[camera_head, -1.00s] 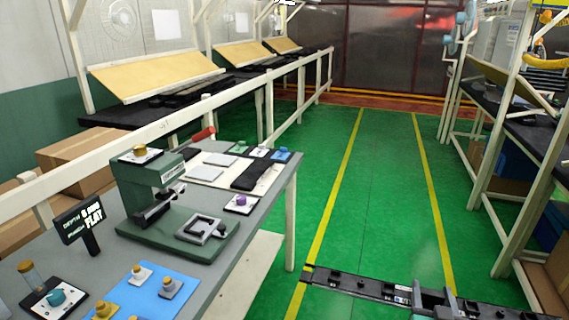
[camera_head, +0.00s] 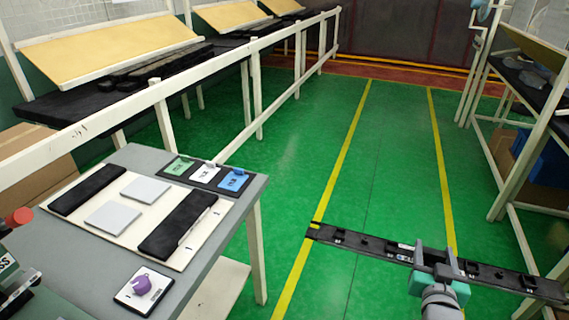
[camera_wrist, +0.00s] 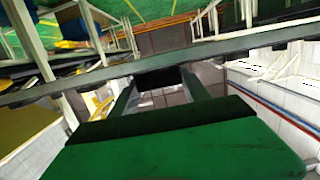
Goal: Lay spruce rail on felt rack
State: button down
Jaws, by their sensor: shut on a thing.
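My gripper (camera_head: 440,268) is shut around the middle of a long black rail (camera_head: 372,247), which I take to be the spruce rail. The rail is held over the green floor, to the right of the table, its right end tilted lower in the picture. In the wrist view the rail (camera_wrist: 60,88) crosses between my fingers. The felt rack seems to be the cream board (camera_head: 153,213) on the table, with two black felt strips, the left one (camera_head: 87,189) and the right one (camera_head: 178,224). No rail lies across them. The rail is apart from the board.
The grey table (camera_head: 210,262) also carries two grey pads, a row of green, white and blue tags (camera_head: 205,174) and a purple knob on a card (camera_head: 142,286). A white railing (camera_head: 160,112) runs behind it. A shelf frame (camera_head: 530,150) stands right. The floor aisle is clear.

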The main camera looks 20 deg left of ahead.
aim_at(172, 238)
jog(key=i, duration=1.3)
jog(key=u, duration=5.1)
